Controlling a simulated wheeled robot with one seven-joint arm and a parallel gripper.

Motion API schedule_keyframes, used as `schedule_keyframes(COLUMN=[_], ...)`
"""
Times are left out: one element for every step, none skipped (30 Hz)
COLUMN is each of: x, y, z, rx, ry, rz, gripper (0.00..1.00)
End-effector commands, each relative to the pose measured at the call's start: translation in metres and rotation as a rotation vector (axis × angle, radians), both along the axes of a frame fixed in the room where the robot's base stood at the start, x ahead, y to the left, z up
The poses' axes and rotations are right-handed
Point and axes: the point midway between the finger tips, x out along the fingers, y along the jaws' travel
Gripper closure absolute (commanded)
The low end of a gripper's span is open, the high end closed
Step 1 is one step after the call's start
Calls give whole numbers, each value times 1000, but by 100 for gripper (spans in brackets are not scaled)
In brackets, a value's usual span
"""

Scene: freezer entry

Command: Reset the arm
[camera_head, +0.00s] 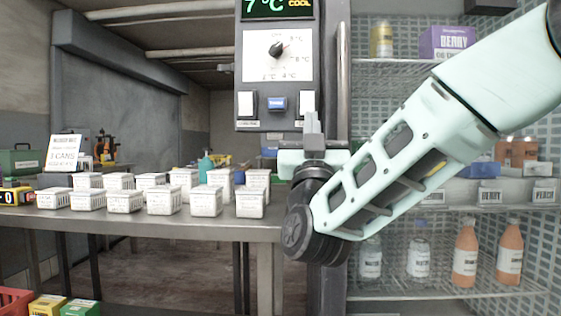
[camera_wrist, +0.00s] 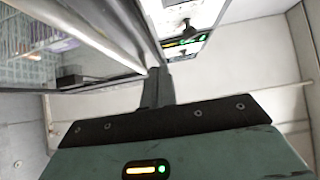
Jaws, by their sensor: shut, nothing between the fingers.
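My arm reaches in from the right in the head view, bent at a dark wrist joint. My gripper (camera_head: 313,122) points upward with its fingers together and empty, in front of the lower part of a grey control panel (camera_head: 247,70). The panel has a green "7 °C" display, a dial (camera_head: 277,49) and a blue switch between two white ones. In the wrist view my gripper (camera_wrist: 157,88) shows its dark fingers close together, with the panel (camera_wrist: 182,22) beyond them. I cannot tell whether the fingertips touch the panel.
A metal table (camera_head: 150,226) at left holds several white containers (camera_head: 206,201) and a sign (camera_head: 63,153). Wire shelves (camera_head: 450,294) at right hold bottles (camera_head: 465,252), behind my arm. A vertical post (camera_head: 344,90) stands beside the panel. Boxes (camera_head: 48,305) sit low at left.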

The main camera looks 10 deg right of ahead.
Motion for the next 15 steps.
schedule_keyframes(x=[0, 0, 1, 2, 4, 8, 11, 14, 19, 22, 24, 26, 26, 25, 22], y=[0, 0, 2, 3, 6, 11, 17, 23, 33, 41, 50, 63, 72, 81, 92], z=[0, 0, -1, -3, -5, -10, -14, -20, -31, -41, -51, -67, -79, -92, -110], rx=[0, 0, -2, -3, -6, -11, -15, -20, -29, -36, -45, -56, -65, -74, -86], ry=[0, 1, 11, 22, 41, 76, 110, 151, 218, 274, 332, 417, 482, 547, 635], rz=[0, 1, 10, 19, 35, 67, 96, 129, 180, 223, 267, 326, 369, 408, 459], gripper=[100, 100, 100, 100, 100, 100, 100, 100, 100, 100, 100, 100, 100, 100, 100])
